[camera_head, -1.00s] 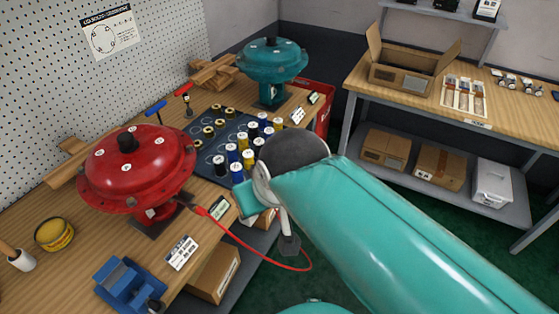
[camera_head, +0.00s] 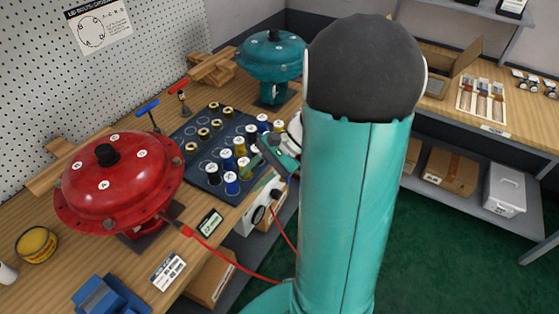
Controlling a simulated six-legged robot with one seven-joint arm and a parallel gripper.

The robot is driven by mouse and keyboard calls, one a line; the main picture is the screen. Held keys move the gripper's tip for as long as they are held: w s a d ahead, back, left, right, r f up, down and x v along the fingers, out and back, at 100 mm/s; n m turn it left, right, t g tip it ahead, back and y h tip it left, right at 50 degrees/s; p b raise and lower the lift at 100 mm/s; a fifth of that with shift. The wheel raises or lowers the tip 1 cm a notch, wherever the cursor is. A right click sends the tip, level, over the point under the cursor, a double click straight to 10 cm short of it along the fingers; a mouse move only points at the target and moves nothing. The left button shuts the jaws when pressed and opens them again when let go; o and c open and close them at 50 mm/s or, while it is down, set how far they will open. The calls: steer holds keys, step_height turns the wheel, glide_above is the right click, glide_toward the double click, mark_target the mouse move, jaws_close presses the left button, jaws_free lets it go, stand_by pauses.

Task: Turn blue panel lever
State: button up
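A blue-handled lever (camera_head: 147,108) stands on the wooden bench near the pegboard, behind the red actuator. Its handle is a short blue bar on a thin dark stem. My gripper (camera_head: 268,153) is partly visible beyond my raised teal arm, over the right side of the dark mat with spools. It is apart from the blue lever, well to its right. Its fingers are small and partly hidden, so I cannot tell whether they are open or shut.
A red-handled lever (camera_head: 179,89) stands beside the blue one. A round red actuator (camera_head: 120,180) with a red hose, a teal actuator (camera_head: 272,55) and the mat (camera_head: 190,137) with several spools crowd the bench.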

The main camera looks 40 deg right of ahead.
steer(key=s+d+f+m+t+h, duration=0.25)
steer(key=d+f+m+t, duration=0.45)
steer(key=d+f+m, duration=0.4)
steer(key=s+d+f+m+t+h, duration=0.1)
steer(key=s+d+f+m+t, duration=0.3)
steer(key=d+f+m+t, duration=0.55)
steer(key=w+a+r+n+g, duration=0.1)
steer(key=w+n+g, duration=0.1)
steer(key=w, duration=1.1)
steer(key=shift+a+r+n, duration=0.2)
steer(key=shift+a+n, duration=0.15)
steer(key=shift+n, duration=0.3)
jaws_close()
